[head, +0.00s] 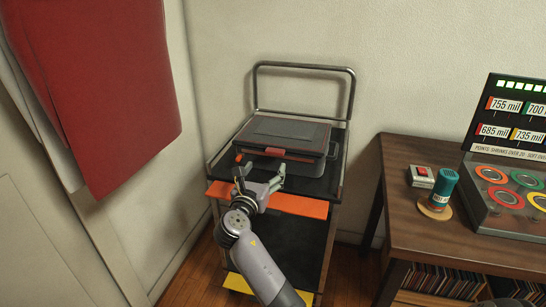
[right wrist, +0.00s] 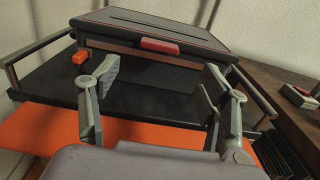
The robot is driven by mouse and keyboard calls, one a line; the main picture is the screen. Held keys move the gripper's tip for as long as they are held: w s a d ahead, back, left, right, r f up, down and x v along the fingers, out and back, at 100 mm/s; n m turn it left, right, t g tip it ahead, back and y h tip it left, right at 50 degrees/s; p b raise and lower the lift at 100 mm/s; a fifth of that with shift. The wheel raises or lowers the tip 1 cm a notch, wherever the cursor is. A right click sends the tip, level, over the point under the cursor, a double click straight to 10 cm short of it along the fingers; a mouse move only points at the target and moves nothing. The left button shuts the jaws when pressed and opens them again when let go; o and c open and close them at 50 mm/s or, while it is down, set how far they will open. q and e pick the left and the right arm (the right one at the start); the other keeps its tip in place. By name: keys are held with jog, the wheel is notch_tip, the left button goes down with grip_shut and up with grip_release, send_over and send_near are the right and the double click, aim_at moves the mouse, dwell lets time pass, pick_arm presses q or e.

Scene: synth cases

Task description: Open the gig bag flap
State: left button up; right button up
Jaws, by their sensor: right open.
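The gig bag (head: 292,132) shows as a flat dark grey case lying on the top shelf of a cart. Its flap (right wrist: 165,26) lies flat and closed, with red edging. A red tab (right wrist: 160,46) sits at the middle of the flap's front edge; it also shows in the head view (head: 262,152). My right gripper (head: 261,176) is open and empty at the front of the shelf, short of the tab and apart from it. In the right wrist view its two fingers (right wrist: 161,80) stand wide, with the tab beyond and between them. My left gripper is not in view.
The cart has a black top shelf (right wrist: 150,97), an orange front lip (head: 300,206) and a raised rail (head: 303,67) behind. A wooden desk (head: 400,160) stands to the right, with a red-button box (head: 421,176) and teal cylinder (head: 441,187). Red cloth (head: 105,90) hangs left.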

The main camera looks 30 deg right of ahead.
aim_at(274, 154)
jog(key=b+x, duration=0.1)
jog(key=x, duration=0.7)
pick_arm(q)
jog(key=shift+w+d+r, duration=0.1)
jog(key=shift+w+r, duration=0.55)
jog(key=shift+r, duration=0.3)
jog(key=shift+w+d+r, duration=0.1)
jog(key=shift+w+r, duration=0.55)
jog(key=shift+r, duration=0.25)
pick_arm(e)
jog(key=shift+w+d, duration=0.4)
jog(key=shift+d, duration=0.05)
jog(key=shift+c, duration=0.4)
grip_shut()
